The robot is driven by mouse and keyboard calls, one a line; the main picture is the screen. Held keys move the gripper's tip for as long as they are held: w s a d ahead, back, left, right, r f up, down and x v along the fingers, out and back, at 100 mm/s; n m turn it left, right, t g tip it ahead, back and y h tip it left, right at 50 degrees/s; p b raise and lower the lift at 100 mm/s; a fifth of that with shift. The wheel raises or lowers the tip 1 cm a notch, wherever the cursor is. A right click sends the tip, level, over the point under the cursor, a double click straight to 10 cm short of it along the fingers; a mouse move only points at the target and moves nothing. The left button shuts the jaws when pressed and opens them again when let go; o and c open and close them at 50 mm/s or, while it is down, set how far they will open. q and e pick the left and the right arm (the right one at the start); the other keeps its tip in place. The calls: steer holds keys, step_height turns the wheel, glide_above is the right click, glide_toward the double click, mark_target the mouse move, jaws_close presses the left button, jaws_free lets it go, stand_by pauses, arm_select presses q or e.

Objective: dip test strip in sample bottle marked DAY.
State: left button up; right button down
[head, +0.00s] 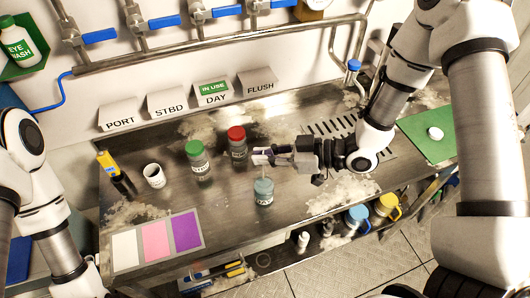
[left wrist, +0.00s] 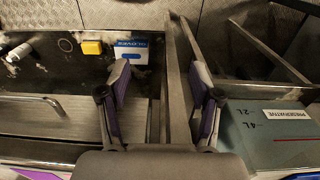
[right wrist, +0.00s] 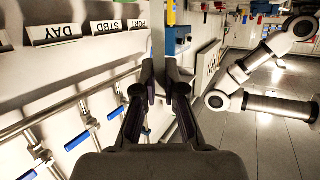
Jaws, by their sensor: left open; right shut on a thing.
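My right gripper (head: 268,156) is shut on a thin pale strip (right wrist: 158,45), which stands out past the fingertips in the right wrist view; its far end is hard to make out in the head view. The bottle labels are too small to read surely. A DAY card (head: 214,97) with a green IN USE tag stands behind them. My left gripper (left wrist: 160,90) is open and empty.
A white cup (head: 154,176), a yellow-and-black item (head: 112,170) and a colour chart (head: 157,240) are on the left of the bench. A drain grille is behind my right gripper. A green mat (head: 425,133) is at right. Pipes with blue valves run along the wall.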

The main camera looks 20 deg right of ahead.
steer(key=shift+f+b, duration=2.75)
steer(key=shift+f, duration=1)
steer(key=shift+r, duration=0.15)
step_height(320, 180, up, 11)
steer(key=p, duration=0.9)
glide_above(264, 174)
steer(key=shift+s+d, duration=0.1)
steer(key=shift+f, duration=0.2)
